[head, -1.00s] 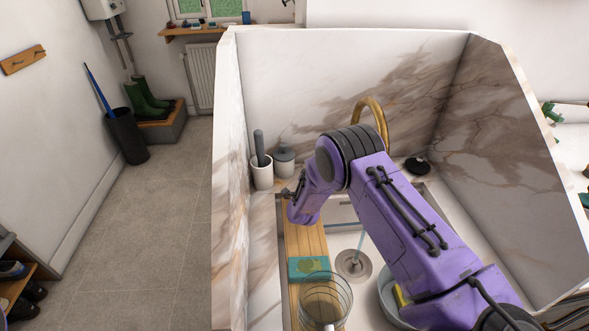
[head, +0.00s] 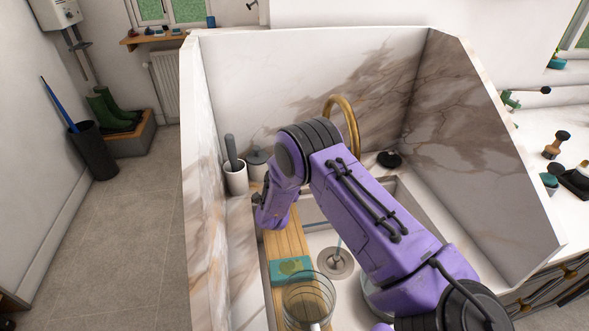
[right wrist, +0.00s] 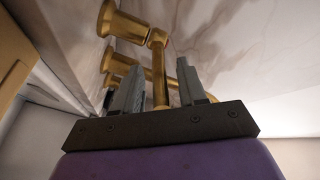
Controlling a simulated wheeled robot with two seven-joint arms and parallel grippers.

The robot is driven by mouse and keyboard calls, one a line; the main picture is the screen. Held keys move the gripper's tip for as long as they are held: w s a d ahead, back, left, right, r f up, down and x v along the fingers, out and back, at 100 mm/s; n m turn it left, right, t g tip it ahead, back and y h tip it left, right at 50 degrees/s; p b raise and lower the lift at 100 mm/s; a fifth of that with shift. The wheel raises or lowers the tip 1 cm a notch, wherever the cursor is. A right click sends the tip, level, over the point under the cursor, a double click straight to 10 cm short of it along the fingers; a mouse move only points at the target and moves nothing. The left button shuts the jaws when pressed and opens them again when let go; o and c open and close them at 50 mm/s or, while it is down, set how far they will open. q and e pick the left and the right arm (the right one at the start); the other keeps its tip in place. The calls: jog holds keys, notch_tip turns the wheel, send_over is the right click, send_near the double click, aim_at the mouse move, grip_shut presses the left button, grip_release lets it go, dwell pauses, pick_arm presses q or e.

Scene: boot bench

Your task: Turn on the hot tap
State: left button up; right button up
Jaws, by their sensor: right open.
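The gold tap spout (head: 343,115) arches up behind my right arm in the head view; the arm hides its base and handles. In the right wrist view, gold tap parts show close up: a flared knob (right wrist: 120,22) at the top and an upright stem (right wrist: 158,75). In the head view my arm mostly hides this gripper. My left gripper is not in view.
The sink holds a wooden board (head: 290,240) with a green sponge packet (head: 291,270), a glass jug (head: 309,300) and a drain (head: 335,263) with a thin bluish streak above it. A white cup (head: 235,178) stands at left. Marble walls (head: 480,130) enclose the sink.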

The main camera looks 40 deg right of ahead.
jog(key=b+v, duration=0.2)
jog(key=v, duration=0.6)
jog(key=shift+s+a, duration=0.25)
jog(key=shift+a, duration=0.05)
jog(key=shift+s+a, duration=0.15)
